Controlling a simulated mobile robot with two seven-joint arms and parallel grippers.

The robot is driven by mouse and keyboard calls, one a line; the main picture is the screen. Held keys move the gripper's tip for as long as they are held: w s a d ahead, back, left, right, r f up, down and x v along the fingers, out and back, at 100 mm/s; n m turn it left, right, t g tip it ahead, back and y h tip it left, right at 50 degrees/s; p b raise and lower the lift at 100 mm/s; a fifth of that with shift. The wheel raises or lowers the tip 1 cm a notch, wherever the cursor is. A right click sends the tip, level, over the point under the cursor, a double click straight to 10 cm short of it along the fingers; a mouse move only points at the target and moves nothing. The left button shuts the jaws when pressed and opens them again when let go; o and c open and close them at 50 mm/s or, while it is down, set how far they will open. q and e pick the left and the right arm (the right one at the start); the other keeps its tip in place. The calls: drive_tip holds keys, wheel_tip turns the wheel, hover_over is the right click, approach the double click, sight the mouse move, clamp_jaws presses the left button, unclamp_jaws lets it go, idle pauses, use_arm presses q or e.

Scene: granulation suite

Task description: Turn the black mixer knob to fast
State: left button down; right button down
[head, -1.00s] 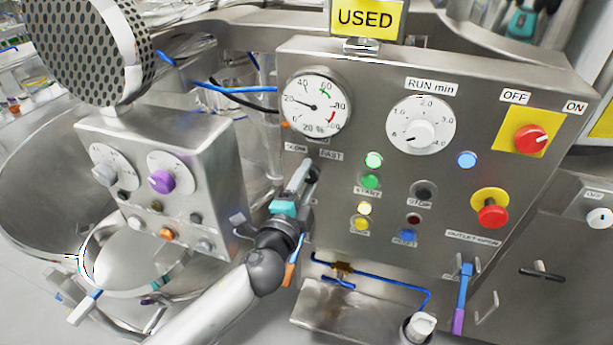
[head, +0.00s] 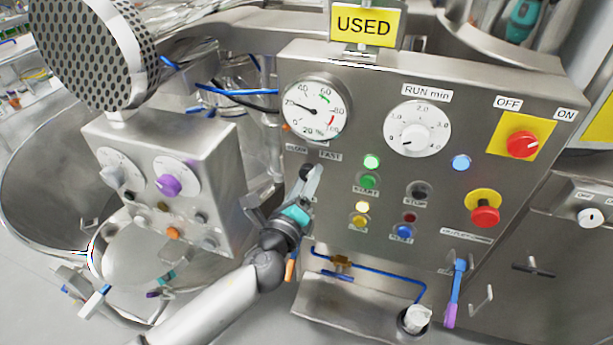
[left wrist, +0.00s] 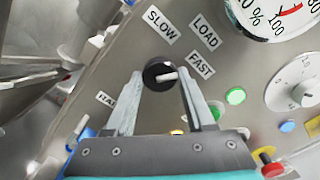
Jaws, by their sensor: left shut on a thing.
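The black mixer knob (head: 306,172) is on the steel control panel, below the SLOW and FAST labels. It also shows in the left wrist view (left wrist: 155,72), where its white pointer points right, toward the FAST label (left wrist: 200,64). My left gripper (head: 311,180) reaches the knob from below. In the left wrist view my left gripper's fingers (left wrist: 160,80) stand on both sides of the knob and are shut on it. Part of the knob is hidden behind a finger in the head view. My right gripper is not in view.
A dial gauge (head: 316,107) is above the knob, and a green lamp (head: 371,162) and buttons are to its right. A smaller control box (head: 205,140) with a purple knob (head: 168,186) stands left of my arm. A pipe with blue tubing (head: 385,270) runs below the panel.

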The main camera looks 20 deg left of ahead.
use_arm(q)
drive_tip(key=shift+m+p, duration=0.35)
drive_tip(key=shift+m, duration=0.75)
drive_tip(key=shift+c, duration=1.3)
unclamp_jaws()
drive_tip(key=shift+s, duration=0.15)
drive_tip(key=s+b, duration=0.3)
drive_tip(key=s, duration=1.2)
drive_tip(key=shift+a, duration=0.3)
drive_tip(key=shift+f, duration=0.1)
